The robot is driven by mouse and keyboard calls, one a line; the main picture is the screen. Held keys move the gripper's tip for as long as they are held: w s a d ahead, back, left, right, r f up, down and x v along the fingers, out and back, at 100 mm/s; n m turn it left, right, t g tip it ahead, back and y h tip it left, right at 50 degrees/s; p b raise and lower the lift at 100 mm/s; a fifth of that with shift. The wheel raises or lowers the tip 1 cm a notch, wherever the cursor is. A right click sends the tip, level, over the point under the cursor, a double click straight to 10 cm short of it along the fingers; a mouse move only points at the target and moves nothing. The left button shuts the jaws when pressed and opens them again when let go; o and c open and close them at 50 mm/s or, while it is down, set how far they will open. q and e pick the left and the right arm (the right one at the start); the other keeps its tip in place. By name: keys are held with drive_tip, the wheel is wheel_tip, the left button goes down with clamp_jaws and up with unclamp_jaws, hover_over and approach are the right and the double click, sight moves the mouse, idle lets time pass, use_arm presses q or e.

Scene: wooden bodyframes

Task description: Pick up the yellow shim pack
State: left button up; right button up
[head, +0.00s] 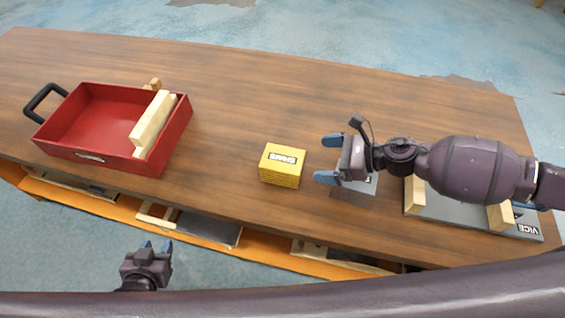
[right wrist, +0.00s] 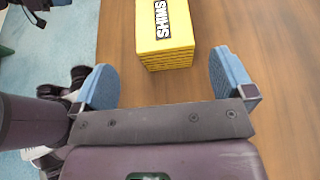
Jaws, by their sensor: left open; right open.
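The yellow shim pack (head: 281,168) stands on the wooden table, left of my right gripper in the head view. It is a ridged yellow block with a "SHIMS" label on top. In the right wrist view the shim pack (right wrist: 168,35) lies just beyond the fingertips, roughly between their lines. My right gripper (head: 328,158) is open and empty, its two blue fingers pointing at the pack; the fingers also show in the right wrist view (right wrist: 165,82). My left gripper (head: 156,245) is open and empty, in front of the table's near edge, away from the pack.
A red tray (head: 83,158) with a black handle and pale wooden pieces (head: 153,122) sits at the left. A grey vice plate (head: 455,207) with wooden blocks is at the right. A grey item (head: 365,186) lies partly under my right gripper. The table's middle (head: 235,110) is clear.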

sight(284, 158)
drive_tip(key=shift+x, duration=5.1)
drive_tip(key=shift+w, duration=0.1)
drive_tip(key=c, duration=0.9)
